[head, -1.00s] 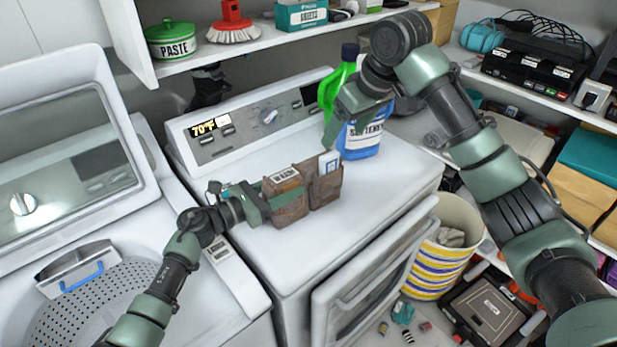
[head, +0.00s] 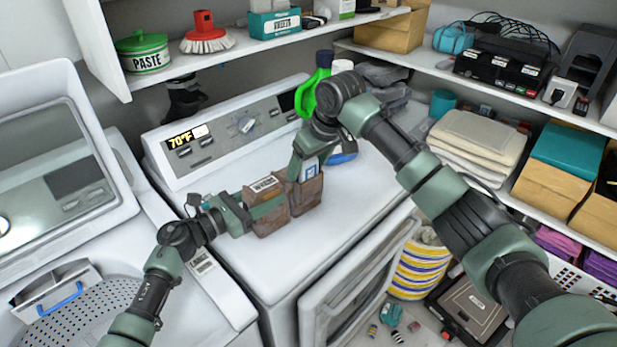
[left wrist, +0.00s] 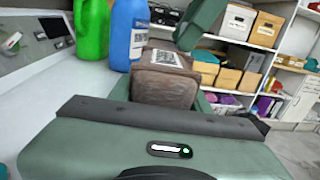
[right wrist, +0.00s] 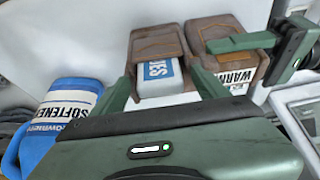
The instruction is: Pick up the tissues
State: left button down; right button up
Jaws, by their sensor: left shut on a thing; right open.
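The tissues (head: 309,170), a small white pack with a blue mark, sit upright in the far-right pocket of a brown two-pocket holder (head: 270,224) on the dryer top. The pack also shows in the right wrist view (right wrist: 157,74), its label partly hidden. My left gripper (head: 256,212) is shut on the holder's left pocket, which carries a "WARN…" label. In the left wrist view the holder (left wrist: 165,88) lies between its fingers. My right gripper (right wrist: 163,85) is open, its fingers on either side of the tissues pocket; I cannot tell whether they touch it.
A blue softener bottle (right wrist: 68,118) and a green bottle (head: 316,88) stand behind the holder, near the control panel (head: 235,125). A shelf (head: 240,50) hangs above the dryer. The dryer top (head: 345,215) in front and to the right is clear. The dryer door (head: 355,280) hangs open.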

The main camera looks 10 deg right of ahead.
jog(key=shift+f, duration=0.2)
jog(key=c, duration=1.4)
notch_tip(320, 180, up, 10)
jog(key=shift+r, duration=0.1)
pick_arm(q)
jog(key=c, duration=0.6)
grip_release()
